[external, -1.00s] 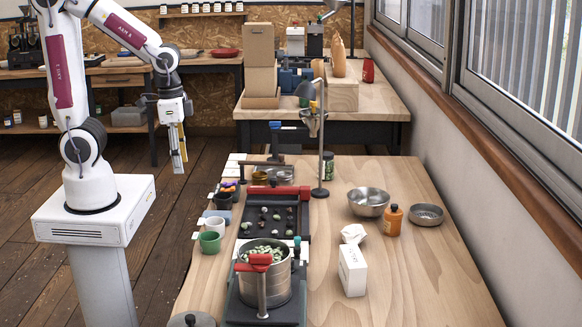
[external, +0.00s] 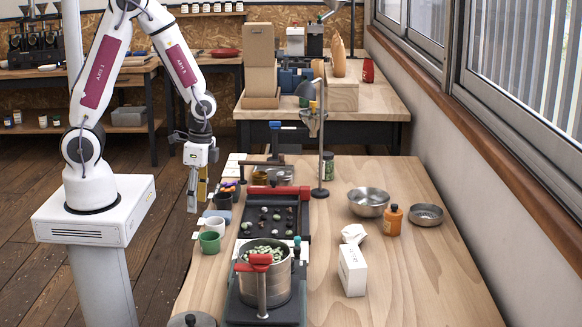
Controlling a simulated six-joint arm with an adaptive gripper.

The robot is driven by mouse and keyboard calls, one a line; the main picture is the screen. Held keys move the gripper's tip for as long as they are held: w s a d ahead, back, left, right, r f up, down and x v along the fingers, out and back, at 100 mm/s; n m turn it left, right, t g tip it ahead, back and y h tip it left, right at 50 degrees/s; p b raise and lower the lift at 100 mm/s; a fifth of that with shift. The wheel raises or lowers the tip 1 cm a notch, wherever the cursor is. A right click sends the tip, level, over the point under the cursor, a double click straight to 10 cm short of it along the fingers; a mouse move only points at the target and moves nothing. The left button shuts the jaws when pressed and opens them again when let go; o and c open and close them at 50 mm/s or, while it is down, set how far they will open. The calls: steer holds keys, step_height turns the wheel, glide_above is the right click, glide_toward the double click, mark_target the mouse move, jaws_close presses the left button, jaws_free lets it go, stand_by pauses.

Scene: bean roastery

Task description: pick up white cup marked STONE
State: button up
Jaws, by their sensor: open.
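A small white cup (external: 216,225) stands upright on the left edge of the near wooden table, between a green cup (external: 210,242) in front and a dark cup (external: 223,200) behind. A light tag lies beside it; its lettering is too small to read. My gripper (external: 196,202) points downward, open and empty, just left of the table edge. In the picture it is above and slightly left of the white cup, apart from it.
A dark tray (external: 270,226) with several stones lies right of the cups. A steel pot (external: 265,272) with a red-handled tool stands in front. A metal stand (external: 320,185) rises behind. The table's right half holds a steel bowl (external: 369,201), an orange bottle (external: 391,219) and a white box (external: 352,270).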

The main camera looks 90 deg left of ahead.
mark_target(212, 228)
steer(key=shift+w+a+f+m+t, duration=0.25)
steer(key=shift+w+m, duration=0.2)
steer(key=shift+w, duration=0.15)
steer(key=shift+w+a+f+m+t, duration=0.1)
steer(key=shift+w+f+m+t, duration=0.1)
steer(key=shift+w+m, duration=0.35)
steer(key=shift+w+a+f+m+t, duration=0.15)
steer(key=shift+w+a+m+t, duration=0.1)
steer(key=shift+w+m, duration=0.25)
steer(key=shift+w+d, duration=0.1)
steer(key=shift+f, duration=1.35)
steer(key=shift+f, duration=0.1)
steer(key=shift+w+f, duration=0.2)
steer(key=shift+f, duration=2.25)
steer(key=c, duration=1)
